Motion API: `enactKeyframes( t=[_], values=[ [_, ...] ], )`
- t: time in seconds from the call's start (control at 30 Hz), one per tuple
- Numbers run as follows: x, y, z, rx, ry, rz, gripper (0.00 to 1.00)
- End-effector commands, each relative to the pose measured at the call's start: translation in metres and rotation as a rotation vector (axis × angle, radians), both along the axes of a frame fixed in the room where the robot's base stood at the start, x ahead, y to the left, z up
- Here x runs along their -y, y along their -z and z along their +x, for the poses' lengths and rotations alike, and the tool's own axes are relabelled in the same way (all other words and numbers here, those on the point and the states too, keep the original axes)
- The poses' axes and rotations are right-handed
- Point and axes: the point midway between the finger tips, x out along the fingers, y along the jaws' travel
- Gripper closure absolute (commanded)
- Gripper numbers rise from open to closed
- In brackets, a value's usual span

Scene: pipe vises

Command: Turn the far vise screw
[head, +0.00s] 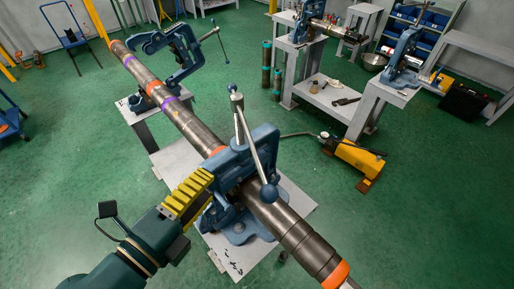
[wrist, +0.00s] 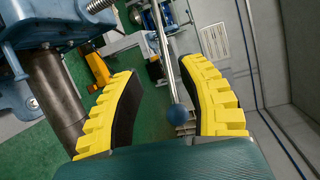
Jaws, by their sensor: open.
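A long dark pipe (head: 190,125) with orange and purple bands runs through two blue vises. The far vise (head: 180,55) stands at upper left, its thin screw handle (head: 213,35) sticking out to the right. The near vise (head: 245,165) is at the centre, with a steel ball-ended bar handle (head: 254,148) on its screw. My gripper (head: 190,193) is beside the near vise, on its left. In the wrist view its yellow-padded fingers (wrist: 163,110) are open. A bar with a ball end (wrist: 177,117) shows in the gap, close to the right finger; contact is unclear.
The near vise stands on a grey table (head: 295,200). A yellow hydraulic pump (head: 360,158) lies on the green floor to the right. Grey benches with more vises (head: 402,60) stand at the back right. Open floor lies left of the pipe.

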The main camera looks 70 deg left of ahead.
Motion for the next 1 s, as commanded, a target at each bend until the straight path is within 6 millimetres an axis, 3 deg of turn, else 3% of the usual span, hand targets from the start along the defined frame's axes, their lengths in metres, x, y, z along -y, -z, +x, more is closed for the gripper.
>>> enactKeyframes(
  t=[0.17,0.7,1.0],
  values=[
    [-0.013,-0.002,0.017,-0.001,0.003,0.0,0.59],
    [-0.091,0.016,0.112,0.0,-0.001,0.0,0.59],
    [-0.102,0.021,0.126,-0.001,-0.003,0.0,0.59]
  ],
)
